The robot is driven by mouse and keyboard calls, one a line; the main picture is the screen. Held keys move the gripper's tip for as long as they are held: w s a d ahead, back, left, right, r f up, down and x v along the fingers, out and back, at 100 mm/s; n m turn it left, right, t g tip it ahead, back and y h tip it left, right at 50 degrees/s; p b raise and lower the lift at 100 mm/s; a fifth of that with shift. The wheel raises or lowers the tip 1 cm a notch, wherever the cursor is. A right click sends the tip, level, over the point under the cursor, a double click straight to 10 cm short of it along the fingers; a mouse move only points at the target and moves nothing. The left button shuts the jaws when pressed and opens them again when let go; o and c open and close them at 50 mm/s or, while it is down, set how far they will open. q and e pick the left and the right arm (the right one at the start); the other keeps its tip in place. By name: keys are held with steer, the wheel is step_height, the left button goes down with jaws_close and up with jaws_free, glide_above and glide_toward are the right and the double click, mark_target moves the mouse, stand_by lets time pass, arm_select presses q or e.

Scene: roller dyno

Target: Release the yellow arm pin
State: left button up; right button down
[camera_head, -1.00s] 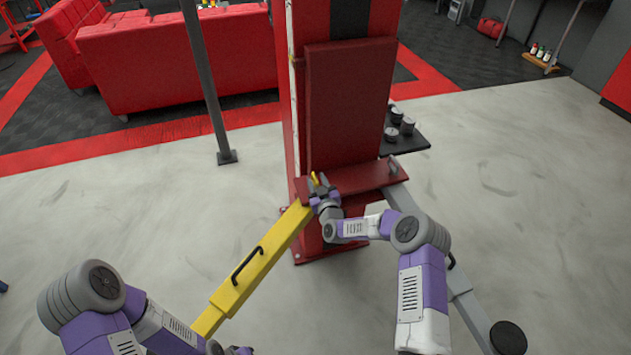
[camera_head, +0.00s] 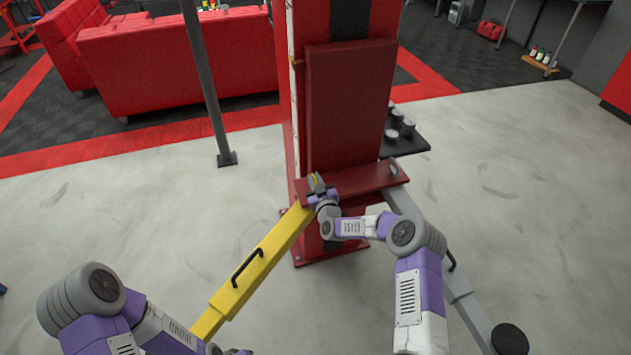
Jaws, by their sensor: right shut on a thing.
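The yellow lift arm (camera_head: 264,258) runs from the lower left up to the foot of the red lift post (camera_head: 349,110). Its pin (camera_head: 314,176) shows as a small yellow bit at the arm's upper end, mostly hidden by my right gripper. My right gripper (camera_head: 317,187) is shut on the pin, at the left end of the red carriage bracket (camera_head: 362,179). My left gripper (camera_head: 236,351) is at the bottom edge, low beside the yellow arm and mostly cut off, so its jaws cannot be read.
A grey lift arm (camera_head: 461,287) with a round black pad (camera_head: 509,339) extends to the lower right, partly behind my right arm. A black tray (camera_head: 407,142) with round adapters is right of the post. A grey pole (camera_head: 208,85) stands at left. Pale floor is clear on both sides.

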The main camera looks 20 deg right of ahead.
steer(key=shift+d+r, duration=0.1)
steer(key=shift+d, duration=0.05)
step_height(320, 180, up, 3)
steer(key=shift+p, duration=0.45)
steer(key=c, duration=1.2)
jaws_free()
steer(key=shift+d, duration=0.1)
steer(key=shift+o, duration=0.2)
